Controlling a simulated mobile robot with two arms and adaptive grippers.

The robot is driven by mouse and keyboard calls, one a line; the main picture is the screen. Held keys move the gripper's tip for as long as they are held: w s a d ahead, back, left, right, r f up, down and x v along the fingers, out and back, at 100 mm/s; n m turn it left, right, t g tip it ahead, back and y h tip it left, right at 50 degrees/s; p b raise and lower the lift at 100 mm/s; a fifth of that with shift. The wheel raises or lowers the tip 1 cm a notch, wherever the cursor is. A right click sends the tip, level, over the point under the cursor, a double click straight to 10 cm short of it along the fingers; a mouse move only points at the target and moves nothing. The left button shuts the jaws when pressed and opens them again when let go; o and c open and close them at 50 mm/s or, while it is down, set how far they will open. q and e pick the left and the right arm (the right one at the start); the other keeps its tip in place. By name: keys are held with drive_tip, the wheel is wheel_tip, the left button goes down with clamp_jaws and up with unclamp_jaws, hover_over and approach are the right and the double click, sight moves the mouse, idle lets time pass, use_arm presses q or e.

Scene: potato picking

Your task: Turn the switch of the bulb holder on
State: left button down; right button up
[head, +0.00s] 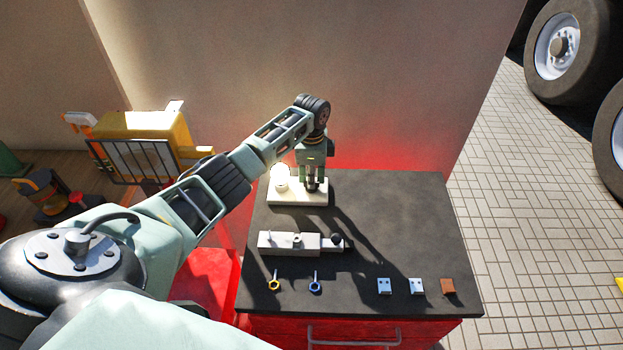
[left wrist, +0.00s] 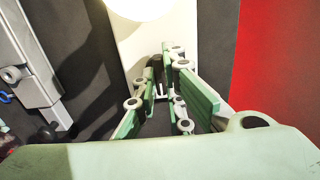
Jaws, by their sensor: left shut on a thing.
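The bulb holder (head: 298,198) is a pale block at the back of the dark tabletop, with a round white bulb (head: 280,178) on its left part. In the left wrist view the bulb (left wrist: 140,8) looks very bright at the top edge; I cannot tell whether it is lit. My left gripper (head: 312,187) points down over the right part of the holder. In the left wrist view its green fingers (left wrist: 164,82) are close together around the small switch, which they mostly hide. The switch position cannot be made out. My right gripper is out of view.
A grey block fixture (head: 285,243) lies in front of the holder on the dark tabletop (head: 405,235). Two ring-ended pieces (head: 274,282) (head: 315,284) and several small square pieces (head: 384,287) lie along the front. A wall stands right behind.

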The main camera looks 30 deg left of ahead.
use_arm(q)
drive_tip(key=shift+w+r, duration=0.1)
drive_tip(key=shift+r, duration=0.05)
drive_tip(key=c, duration=1.8)
unclamp_jaws()
drive_tip(key=shift+c, duration=0.2)
wheel_tip(320, 180, up, 12)
